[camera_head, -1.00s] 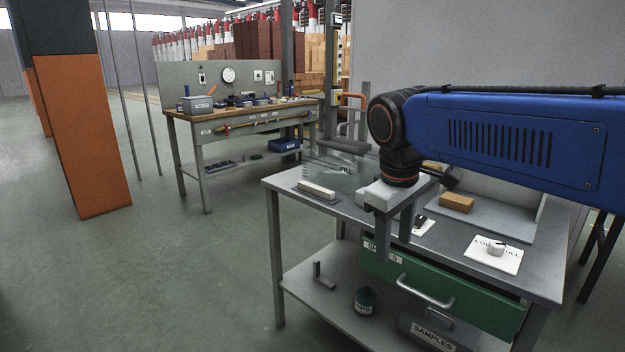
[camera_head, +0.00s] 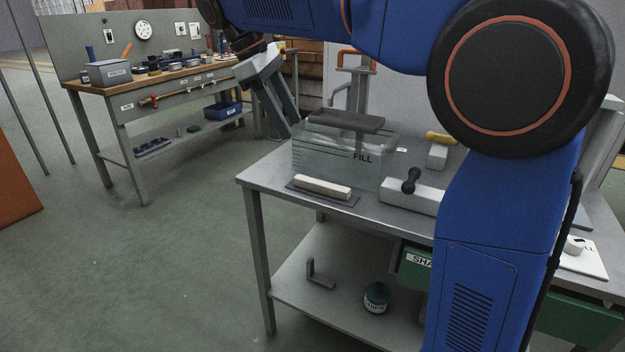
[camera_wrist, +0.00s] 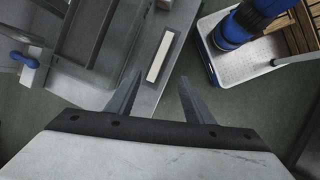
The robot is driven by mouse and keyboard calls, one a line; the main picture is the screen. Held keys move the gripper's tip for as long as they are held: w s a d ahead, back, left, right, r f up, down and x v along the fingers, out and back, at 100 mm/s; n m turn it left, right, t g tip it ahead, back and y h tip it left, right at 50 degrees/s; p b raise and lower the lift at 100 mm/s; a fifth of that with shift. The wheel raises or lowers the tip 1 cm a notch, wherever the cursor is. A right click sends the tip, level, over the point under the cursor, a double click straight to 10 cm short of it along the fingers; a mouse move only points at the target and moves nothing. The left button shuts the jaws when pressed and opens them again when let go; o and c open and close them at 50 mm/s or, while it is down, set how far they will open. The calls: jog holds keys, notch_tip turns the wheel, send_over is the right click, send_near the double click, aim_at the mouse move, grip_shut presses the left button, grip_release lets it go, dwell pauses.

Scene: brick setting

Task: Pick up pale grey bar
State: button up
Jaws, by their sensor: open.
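The pale grey bar (camera_head: 322,188) lies flat on a dark strip (camera_head: 347,200) at the front left of the metal table, in front of a clear tank marked FILL. It also shows in the wrist view (camera_wrist: 159,56), beyond my fingertips and between their lines, slightly tilted. My gripper (camera_head: 289,128) is raised at the table's left end, above and to the left of the bar in the head view. In the wrist view its two fingers (camera_wrist: 160,78) are spread apart with nothing between them.
The clear tank (camera_head: 318,163) with a dark top plate (camera_head: 345,121) stands close behind the bar. A grey block with a black knob (camera_head: 411,186) is to its right. A workbench (camera_head: 160,84) stands at the back left.

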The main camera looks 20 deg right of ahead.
aim_at(321, 183)
jog(key=x, duration=1.7)
jog(key=shift+s+f, duration=0.1)
jog(key=shift+f, duration=0.05)
jog(key=shift+c, duration=0.5)
grip_shut()
